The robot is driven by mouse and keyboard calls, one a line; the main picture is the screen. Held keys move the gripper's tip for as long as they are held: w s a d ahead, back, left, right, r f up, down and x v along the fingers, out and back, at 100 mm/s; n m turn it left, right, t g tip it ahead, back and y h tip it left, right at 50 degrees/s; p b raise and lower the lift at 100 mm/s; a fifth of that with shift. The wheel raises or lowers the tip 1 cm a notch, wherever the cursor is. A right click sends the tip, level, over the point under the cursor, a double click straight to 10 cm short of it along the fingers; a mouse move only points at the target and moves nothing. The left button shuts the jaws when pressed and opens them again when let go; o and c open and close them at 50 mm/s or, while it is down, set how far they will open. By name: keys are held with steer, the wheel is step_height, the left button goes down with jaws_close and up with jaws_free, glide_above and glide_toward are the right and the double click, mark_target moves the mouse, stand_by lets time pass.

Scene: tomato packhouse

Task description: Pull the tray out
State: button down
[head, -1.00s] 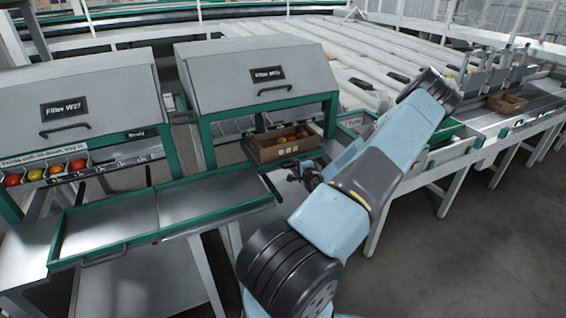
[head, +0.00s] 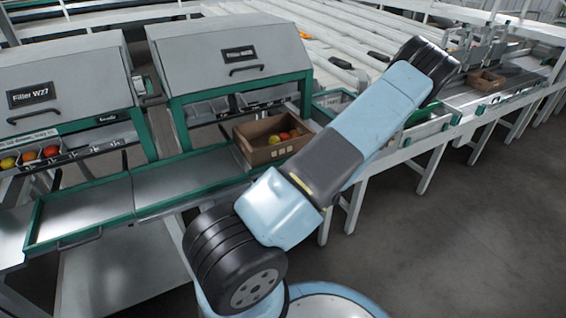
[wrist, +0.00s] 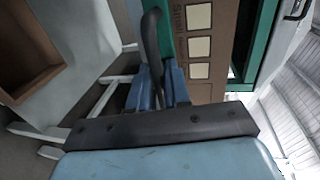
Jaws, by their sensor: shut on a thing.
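The tray's green front edge (wrist: 167,20) shows in the wrist view, with a curved black handle (wrist: 151,42). My gripper (wrist: 160,84) is shut on this handle. A brown carton (head: 262,155) with several red and yellow tomatoes stands at the right-hand filler's opening in the head view. Its wall with cream squares (wrist: 200,45) also shows close behind the tray edge in the wrist view. In the head view my arm hides my gripper, the handle and most of that tray.
Filler hoods (head: 230,50) stand over the opening. A green-rimmed flat tray (head: 82,212) with its own handle projects at the left. An empty brown box (wrist: 22,58) shows in the wrist view. Open floor (head: 450,235) lies at the right.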

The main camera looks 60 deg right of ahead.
steer(key=shift+s+f, duration=0.15)
steer(key=shift+s, duration=0.2)
steer(key=c, duration=1.3)
jaws_free()
steer(key=shift+o, duration=0.3)
steer(key=shift+w, duration=0.1)
steer(key=shift+a, duration=0.15)
steer(key=v, duration=1.3)
steer(key=shift+s, duration=0.3)
